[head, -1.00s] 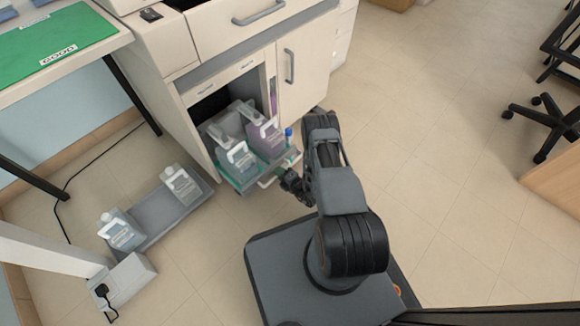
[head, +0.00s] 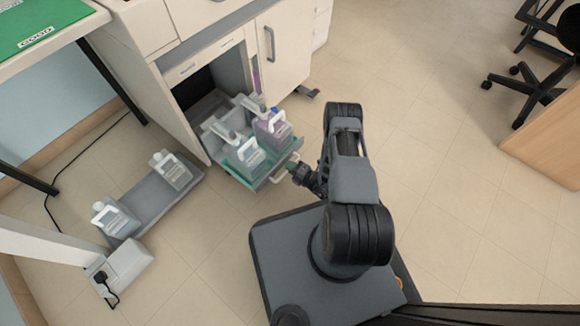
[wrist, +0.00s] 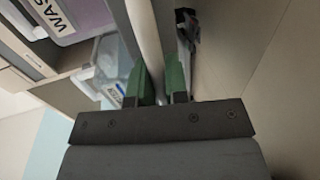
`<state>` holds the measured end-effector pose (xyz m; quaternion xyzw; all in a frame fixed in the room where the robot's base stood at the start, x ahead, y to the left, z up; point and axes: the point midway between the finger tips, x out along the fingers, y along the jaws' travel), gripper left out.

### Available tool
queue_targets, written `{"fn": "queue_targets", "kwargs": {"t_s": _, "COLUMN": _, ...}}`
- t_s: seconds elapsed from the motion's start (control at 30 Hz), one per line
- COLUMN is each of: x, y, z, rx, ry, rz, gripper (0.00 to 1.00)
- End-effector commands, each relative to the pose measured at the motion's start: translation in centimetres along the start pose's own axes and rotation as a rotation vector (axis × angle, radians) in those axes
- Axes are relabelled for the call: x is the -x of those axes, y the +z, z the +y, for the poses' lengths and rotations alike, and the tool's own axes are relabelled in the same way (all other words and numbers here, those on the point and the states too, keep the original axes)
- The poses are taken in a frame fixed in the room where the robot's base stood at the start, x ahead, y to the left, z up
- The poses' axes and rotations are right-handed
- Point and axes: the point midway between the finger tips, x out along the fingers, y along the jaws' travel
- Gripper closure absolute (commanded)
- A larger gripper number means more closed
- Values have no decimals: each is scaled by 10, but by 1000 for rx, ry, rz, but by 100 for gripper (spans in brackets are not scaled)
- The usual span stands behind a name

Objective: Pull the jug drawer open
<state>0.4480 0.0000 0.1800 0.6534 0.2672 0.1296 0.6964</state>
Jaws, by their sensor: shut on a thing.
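The jug drawer (head: 262,182) stands pulled out from the lower part of the white cabinet, with several jugs in it. A purple jug (head: 272,130) and a clear jug (head: 243,157) are at its front. My gripper (head: 294,168) is at the drawer's front. In the wrist view my gripper's green fingers (wrist: 160,85) are shut on the pale drawer handle (wrist: 146,40), one on each side of it. The purple jug also shows there with part of its label (wrist: 75,18). The handle's far end is partly hidden.
A grey floor tray (head: 153,203) with two jugs lies left of the drawer. A white box (head: 122,262) with a plugged cable stands at lower left. The floor (head: 430,170) to the right is clear, with an office chair (head: 525,80) farther off.

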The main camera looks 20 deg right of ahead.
Motion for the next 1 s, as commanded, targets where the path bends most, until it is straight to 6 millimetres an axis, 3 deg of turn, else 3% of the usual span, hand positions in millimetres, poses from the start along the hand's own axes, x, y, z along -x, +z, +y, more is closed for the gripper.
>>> {"fn": "queue_targets", "kwargs": {"t_s": 0.2, "x": 1, "y": -4, "z": -1, "rx": -4, "ry": -3, "rz": 13, "gripper": 100}}
{"fn": "queue_targets", "kwargs": {"t_s": 0.23, "x": 1, "y": -4, "z": -1, "rx": -4, "ry": -3, "rz": 12, "gripper": 83}}
{"fn": "queue_targets", "kwargs": {"t_s": 0.47, "x": 1, "y": 0, "z": -1, "rx": -3, "ry": -1, "rz": 3, "gripper": 61}}
{"fn": "queue_targets", "kwargs": {"t_s": 0.77, "x": 2, "y": 1, "z": 4, "rx": -1, "ry": 0, "rz": 0, "gripper": 61}}
{"fn": "queue_targets", "kwargs": {"t_s": 0.97, "x": 7, "y": 0, "z": 32, "rx": -2, "ry": 0, "rz": 4, "gripper": 61}}
{"fn": "queue_targets", "kwargs": {"t_s": 1.0, "x": 9, "y": -1, "z": 41, "rx": -3, "ry": 1, "rz": 5, "gripper": 57}}
